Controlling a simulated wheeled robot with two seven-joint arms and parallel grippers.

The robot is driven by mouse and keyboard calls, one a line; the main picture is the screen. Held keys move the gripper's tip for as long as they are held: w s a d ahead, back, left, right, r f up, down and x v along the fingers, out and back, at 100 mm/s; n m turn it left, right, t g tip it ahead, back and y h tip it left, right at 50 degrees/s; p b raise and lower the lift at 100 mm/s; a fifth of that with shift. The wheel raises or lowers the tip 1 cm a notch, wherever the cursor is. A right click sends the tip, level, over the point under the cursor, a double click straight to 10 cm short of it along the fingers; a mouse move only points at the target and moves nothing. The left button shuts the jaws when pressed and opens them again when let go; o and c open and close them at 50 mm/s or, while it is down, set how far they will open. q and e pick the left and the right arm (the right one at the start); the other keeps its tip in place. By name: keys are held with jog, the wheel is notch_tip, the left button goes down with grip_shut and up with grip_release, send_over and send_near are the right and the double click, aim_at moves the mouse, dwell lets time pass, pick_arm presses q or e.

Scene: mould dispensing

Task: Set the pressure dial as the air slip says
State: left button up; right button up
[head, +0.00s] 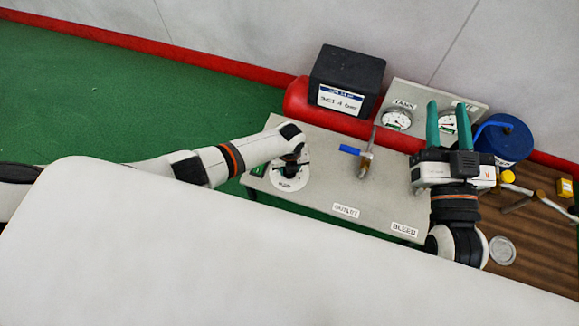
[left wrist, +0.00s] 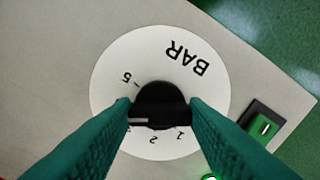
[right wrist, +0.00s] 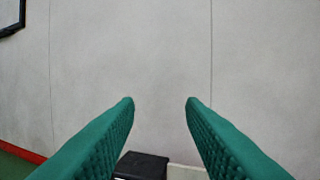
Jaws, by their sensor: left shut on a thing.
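The pressure dial is a white disc (left wrist: 112,80) marked BAR, with a black knob (left wrist: 160,97); its disc also shows on the panel in the head view (head: 288,181). My left gripper (left wrist: 160,108) is shut on the knob from above. A pale line on the knob points towards the left finger, between the 5 and the 2; the finger hides the scale there. The 1 and 2 show below the knob. The air slip (head: 340,100) is a white label on a black box; its small writing seems to read "SET 4 bar". My right gripper (head: 447,112) is open and empty.
The grey panel (head: 325,185) carries a blue-handled valve (head: 351,150) and OUTLET and BLEED labels. Behind it are a red tank (head: 297,100), the black box (head: 350,72), gauges (head: 396,118) and a blue container (head: 508,140). Green floor (head: 130,100) lies clear at left.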

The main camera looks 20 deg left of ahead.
dwell(0.3)
pick_arm(q)
jog(key=o, duration=1)
jog(key=shift+r, duration=0.1)
